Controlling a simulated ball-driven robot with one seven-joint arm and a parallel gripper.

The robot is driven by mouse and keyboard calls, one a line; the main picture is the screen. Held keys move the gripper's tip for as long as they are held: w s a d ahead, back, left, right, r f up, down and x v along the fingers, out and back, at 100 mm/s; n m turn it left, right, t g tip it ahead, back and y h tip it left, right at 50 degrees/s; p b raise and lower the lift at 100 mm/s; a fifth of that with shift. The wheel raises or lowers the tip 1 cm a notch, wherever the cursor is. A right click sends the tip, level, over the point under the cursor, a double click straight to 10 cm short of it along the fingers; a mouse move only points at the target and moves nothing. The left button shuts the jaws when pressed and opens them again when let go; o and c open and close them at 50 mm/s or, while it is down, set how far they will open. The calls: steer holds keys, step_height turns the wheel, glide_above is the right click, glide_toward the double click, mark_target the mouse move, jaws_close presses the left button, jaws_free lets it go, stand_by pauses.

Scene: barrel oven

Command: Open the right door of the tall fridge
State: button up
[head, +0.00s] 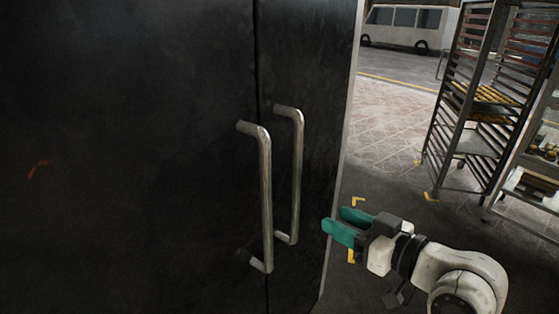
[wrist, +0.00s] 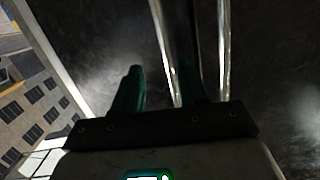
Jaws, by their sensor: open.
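The tall fridge shows two dark, closed doors with a narrow seam between them. The right door (head: 322,80) carries a vertical metal bar handle (head: 297,170). The left door (head: 130,160) has a similar handle (head: 265,200) just left of it. My gripper (head: 335,220), with green fingers, is open and empty, to the right of the right handle in the head view. In the wrist view, the right door's handle (wrist: 167,50) runs between the fingers of my gripper (wrist: 160,82) in the picture, farther off. The left handle (wrist: 223,50) shows beyond the other finger.
A tall metal tray rack (head: 465,100) with baked goods stands at the back right, with a second shelf unit (head: 535,180) at the right edge. Tiled floor (head: 390,130) beside the fridge is free. A white van (head: 405,25) is far behind.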

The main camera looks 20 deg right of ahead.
steer(key=n+t+y, duration=0.1)
glide_toward(300, 171)
steer(key=p+x, duration=0.3)
steer(key=x, duration=0.8)
steer(key=shift+d, duration=0.1)
jaws_close()
